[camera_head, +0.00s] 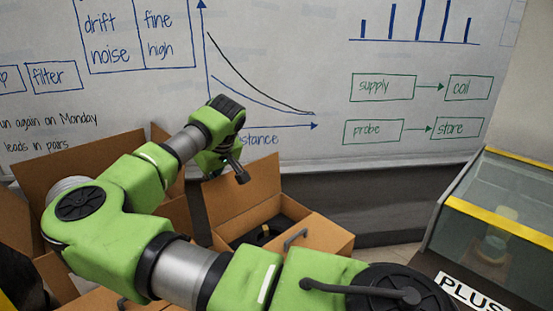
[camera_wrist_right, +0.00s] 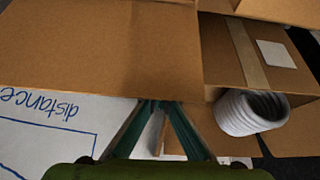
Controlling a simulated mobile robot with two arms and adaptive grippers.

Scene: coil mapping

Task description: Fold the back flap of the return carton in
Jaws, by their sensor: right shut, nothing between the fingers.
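Open cardboard cartons stand below the whiteboard; I cannot tell for sure which is the return carton. The left carton has raised flaps, a wide one (camera_head: 85,160) and a narrower one behind my arm. The right carton (camera_head: 318,240) is open, with a raised flap (camera_head: 243,190) at its back left. My right gripper (camera_head: 240,174) is shut and empty, above that flap in the head view. In the right wrist view its fingertips (camera_wrist_right: 158,103) meet at the edge of a broad cardboard flap (camera_wrist_right: 100,50); contact is unclear. My left gripper is not in view.
Dark items (camera_head: 258,235) lie inside the right carton. A glass-sided case (camera_head: 495,215) with yellow edges stands at right. The whiteboard (camera_head: 290,60) is close behind. A white ribbed coil (camera_wrist_right: 250,112) lies by a taped carton (camera_wrist_right: 275,60) in the wrist view.

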